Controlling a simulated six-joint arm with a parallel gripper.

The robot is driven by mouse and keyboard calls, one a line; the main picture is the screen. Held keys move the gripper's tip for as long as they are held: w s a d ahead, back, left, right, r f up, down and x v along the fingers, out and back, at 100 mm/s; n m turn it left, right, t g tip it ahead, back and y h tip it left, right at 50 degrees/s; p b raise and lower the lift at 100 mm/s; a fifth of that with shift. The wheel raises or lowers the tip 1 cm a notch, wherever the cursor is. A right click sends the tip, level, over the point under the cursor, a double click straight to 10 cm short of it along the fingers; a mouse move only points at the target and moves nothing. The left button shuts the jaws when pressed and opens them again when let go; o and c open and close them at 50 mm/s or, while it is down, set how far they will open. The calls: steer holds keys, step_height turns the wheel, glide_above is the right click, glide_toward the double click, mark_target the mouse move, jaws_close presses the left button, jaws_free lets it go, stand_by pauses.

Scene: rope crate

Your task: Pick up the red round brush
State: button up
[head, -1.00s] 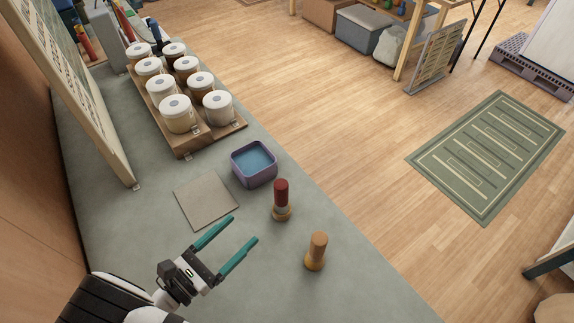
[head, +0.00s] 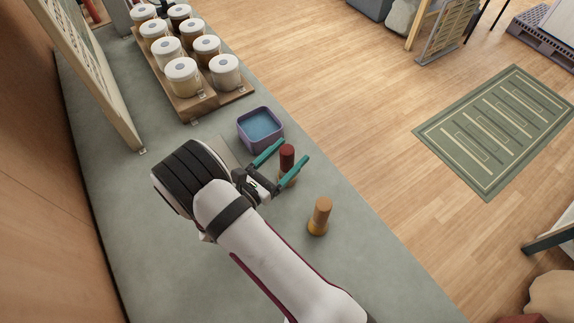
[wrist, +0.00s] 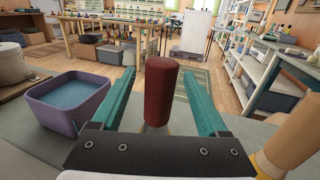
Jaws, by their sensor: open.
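The red round brush (head: 287,157) stands upright on the grey bench top, with a dark red upper part and a lighter base. In the wrist view the brush (wrist: 161,92) stands between the two teal fingers, its lower part hidden by my gripper's dark palm. My gripper (head: 287,154) is open, with one finger on each side of the brush. In the wrist view a gap shows between the brush and each finger of my gripper (wrist: 161,85).
A purple tub with blue inside (head: 261,129) stands just beyond the brush. A tan round brush (head: 320,215) stands to the right, near the bench edge. Several lidded jars (head: 183,77) stand on a wooden rack at the back. The flat square tile (head: 222,150) is mostly hidden by my arm.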

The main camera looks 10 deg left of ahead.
mark_target(293, 150)
jaws_close()
steer(key=shift+r, duration=0.1)
stand_by(0.4)
steer(key=shift+r, duration=0.35)
steer(key=r, duration=0.2)
steer(key=d+r, duration=0.1)
steer(key=r, duration=0.1)
steer(key=shift+d, duration=0.1)
steer(key=s+d+r, duration=0.1)
steer(key=d+r, duration=0.5)
steer(key=d, duration=0.4)
steer(key=shift+d, duration=0.25)
